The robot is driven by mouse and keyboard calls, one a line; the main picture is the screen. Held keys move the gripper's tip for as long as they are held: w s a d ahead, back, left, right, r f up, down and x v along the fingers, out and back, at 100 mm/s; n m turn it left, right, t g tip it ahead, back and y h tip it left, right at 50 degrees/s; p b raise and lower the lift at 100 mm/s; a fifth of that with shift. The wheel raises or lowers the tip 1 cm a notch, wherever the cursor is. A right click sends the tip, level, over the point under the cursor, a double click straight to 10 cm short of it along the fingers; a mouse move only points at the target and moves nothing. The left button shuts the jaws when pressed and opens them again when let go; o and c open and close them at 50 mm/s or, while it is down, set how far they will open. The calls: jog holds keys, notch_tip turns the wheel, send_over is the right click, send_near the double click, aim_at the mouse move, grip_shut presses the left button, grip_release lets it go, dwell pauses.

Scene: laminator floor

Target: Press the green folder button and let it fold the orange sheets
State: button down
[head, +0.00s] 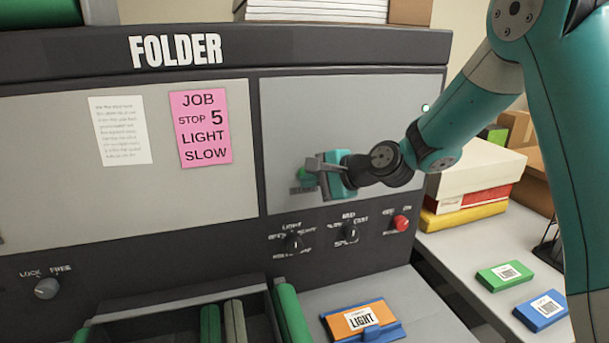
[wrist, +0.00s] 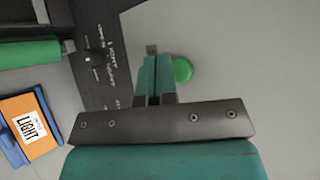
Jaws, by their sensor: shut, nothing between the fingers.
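The folder (head: 350,95) is a grey and black machine with a "FOLDER" sign. Its round green button (head: 302,174) sits on the grey right panel, partly hidden behind my gripper in the head view. My gripper (head: 318,177) is shut and empty, close in front of the panel at the button. In the wrist view the green button (wrist: 184,70) shows just right of the shut fingertips (wrist: 157,62); I cannot tell whether they touch it. The orange sheets (head: 340,318), labelled "LIGHT", lie on the grey shelf at the lower right, by a blue holder (head: 382,332).
A pink note (head: 201,130) reads "JOB STOP 5 LIGHT SLOW". Below the panel are two black knobs (head: 293,243) (head: 349,232) and a red button (head: 401,223). A lock knob (head: 46,288) is at lower left. Green (head: 490,280) and blue (head: 535,318) packs lie on the side table.

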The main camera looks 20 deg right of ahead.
dwell(0.6)
jog(key=shift+w, duration=0.4)
